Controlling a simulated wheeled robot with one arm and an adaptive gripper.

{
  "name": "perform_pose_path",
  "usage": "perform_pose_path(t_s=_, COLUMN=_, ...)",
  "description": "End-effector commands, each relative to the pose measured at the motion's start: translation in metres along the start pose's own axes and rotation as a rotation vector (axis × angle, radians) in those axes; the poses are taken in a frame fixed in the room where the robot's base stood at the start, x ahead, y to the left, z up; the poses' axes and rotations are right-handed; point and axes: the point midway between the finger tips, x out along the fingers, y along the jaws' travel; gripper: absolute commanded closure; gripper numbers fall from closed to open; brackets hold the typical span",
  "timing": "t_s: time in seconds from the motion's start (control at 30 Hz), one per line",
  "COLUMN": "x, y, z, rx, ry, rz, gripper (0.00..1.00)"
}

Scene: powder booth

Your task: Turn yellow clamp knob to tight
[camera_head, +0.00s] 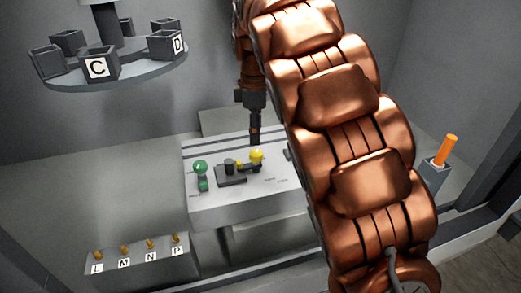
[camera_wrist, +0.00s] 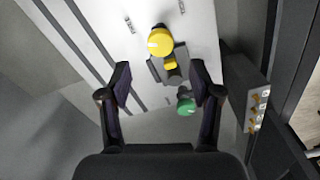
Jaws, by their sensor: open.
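The yellow clamp knob (camera_head: 257,156) is a round knob on a dark clamp base (camera_head: 231,180) on the white-topped bench (camera_head: 225,209). In the wrist view the yellow knob (camera_wrist: 160,41) has a small pale mark and lies ahead of my fingertips, slightly left of the middle between them. A smaller yellow piece sits beside it on the clamp. My gripper (camera_head: 255,136) points down above the far side of the bench in the head view. In the wrist view my gripper (camera_wrist: 160,82) is open, with nothing between its fingers and apart from the knob.
A green knob (camera_head: 200,167) stands left of the clamp. A round carousel (camera_head: 120,77) with lettered dark boxes hangs at the upper left. A lettered rack (camera_head: 140,262) with several brass pegs is front left. An orange-handled item (camera_head: 446,151) stands in a grey holder at right.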

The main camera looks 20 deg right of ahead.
Motion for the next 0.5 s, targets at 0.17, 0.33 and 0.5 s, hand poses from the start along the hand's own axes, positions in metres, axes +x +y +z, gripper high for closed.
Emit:
perform_pose_path(t_s=0.17, x=0.017, y=-0.001, z=0.001, rx=0.003, ry=-0.003, rz=-0.002, gripper=0.36)
perform_pose_path(t_s=0.33, x=0.038, y=-0.001, z=0.002, rx=0.006, ry=-0.004, rz=-0.003, gripper=0.36)
perform_pose_path(t_s=0.5, x=0.055, y=0.000, z=0.002, rx=0.005, ry=-0.001, rz=0.000, gripper=0.36)
